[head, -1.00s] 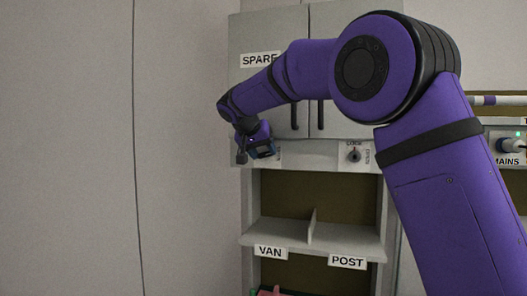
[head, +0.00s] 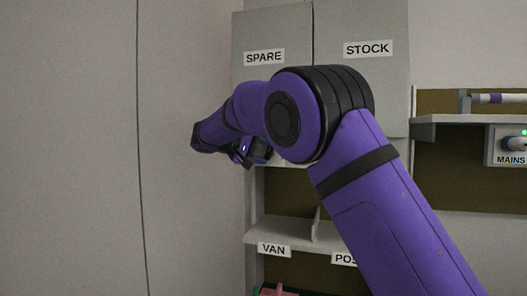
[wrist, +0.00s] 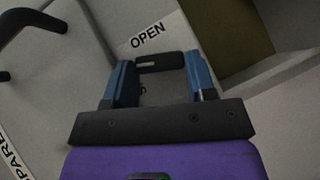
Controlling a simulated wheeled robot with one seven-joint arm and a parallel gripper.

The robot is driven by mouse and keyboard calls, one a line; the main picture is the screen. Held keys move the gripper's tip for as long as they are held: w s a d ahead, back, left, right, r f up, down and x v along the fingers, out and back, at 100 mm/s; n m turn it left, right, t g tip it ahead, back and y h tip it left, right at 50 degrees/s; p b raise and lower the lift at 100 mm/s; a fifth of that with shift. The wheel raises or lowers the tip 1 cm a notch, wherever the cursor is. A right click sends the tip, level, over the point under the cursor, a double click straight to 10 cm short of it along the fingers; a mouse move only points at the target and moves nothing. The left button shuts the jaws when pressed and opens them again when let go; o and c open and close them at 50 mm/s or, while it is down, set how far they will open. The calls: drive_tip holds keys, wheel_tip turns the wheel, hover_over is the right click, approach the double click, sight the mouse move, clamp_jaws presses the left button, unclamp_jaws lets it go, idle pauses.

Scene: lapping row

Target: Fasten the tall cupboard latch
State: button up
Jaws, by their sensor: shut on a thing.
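The grey cupboard with doors labelled SPARE and STOCK (head: 362,95) stands ahead in the head view. My gripper (head: 260,152) is at the strip below the SPARE door, partly behind my arm. In the wrist view my gripper (wrist: 161,75) has its two blue fingers on either side of a dark latch knob (wrist: 160,62) with a pale mark, and is shut on it. The word OPEN (wrist: 148,35) is printed on the grey panel just beyond the knob. Another marking under the knob is mostly hidden, so the knob's exact setting is hard to tell.
A dark door handle (wrist: 40,28) sticks out at the wrist view's upper left. Below the cupboard are shelves labelled VAN (head: 273,250) and POST, the latter partly covered by my arm. A MAINS box (head: 509,147) is at the right. A plain wall stands close on the left.

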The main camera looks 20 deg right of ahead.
drive_tip(key=shift+a+f+n+h, duration=0.1)
drive_tip(key=shift+f+n+h, duration=0.05)
drive_tip(key=shift+n+h, duration=0.5)
drive_tip(key=shift+f+n+h, duration=0.15)
drive_tip(key=shift+n+h, duration=0.5)
drive_tip(key=o, duration=0.9)
drive_tip(key=shift+o, duration=0.2)
